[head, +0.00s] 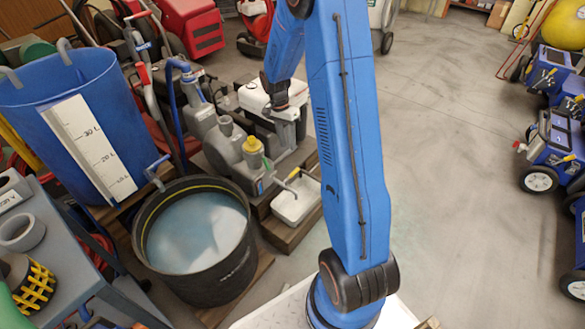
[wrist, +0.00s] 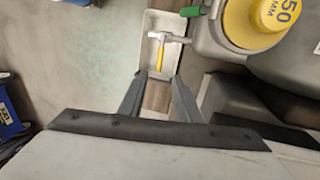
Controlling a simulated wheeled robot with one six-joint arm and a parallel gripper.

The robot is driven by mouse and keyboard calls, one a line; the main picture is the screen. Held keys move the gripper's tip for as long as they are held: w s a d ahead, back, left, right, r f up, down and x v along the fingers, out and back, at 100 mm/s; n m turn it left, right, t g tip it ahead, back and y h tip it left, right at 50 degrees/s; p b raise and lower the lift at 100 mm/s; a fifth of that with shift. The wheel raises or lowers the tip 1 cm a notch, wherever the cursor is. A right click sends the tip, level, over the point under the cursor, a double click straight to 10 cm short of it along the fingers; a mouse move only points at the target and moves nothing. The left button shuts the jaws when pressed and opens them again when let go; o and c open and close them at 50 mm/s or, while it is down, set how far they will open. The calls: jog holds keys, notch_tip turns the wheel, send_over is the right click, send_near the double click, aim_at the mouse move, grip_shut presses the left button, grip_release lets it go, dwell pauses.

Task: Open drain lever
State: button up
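The drain lever appears to be the yellow-handled lever (wrist: 160,57) on a grey fitting. It stands over a small white tray (wrist: 151,29) in the wrist view. In the head view the lever (head: 291,176) shows small at the grey machine's outlet, above the white tray (head: 297,203). A short green handle (wrist: 190,11) sits to its right in the wrist view. My gripper (wrist: 160,82) has its two dark fingers apart with nothing between them. The fingertips point toward the yellow handle, which appears between and beyond them; contact cannot be told. The head view does not show the fingers clearly.
The grey machine with a yellow cap (head: 252,146) stands left of the tray. A black tub of water (head: 213,279) and a blue graduated bucket (head: 45,95) are farther left. Blue wheeled machines (head: 553,140) line the right side. The floor between is clear.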

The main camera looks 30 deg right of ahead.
aim_at(292, 175)
jog(key=f, duration=0.4)
jog(key=s+f, duration=0.1)
jog(key=f, duration=0.3)
jog(key=s+d+f, duration=0.1)
jog(key=f, duration=0.4)
jog(key=shift+s, duration=0.25)
grip_shut()
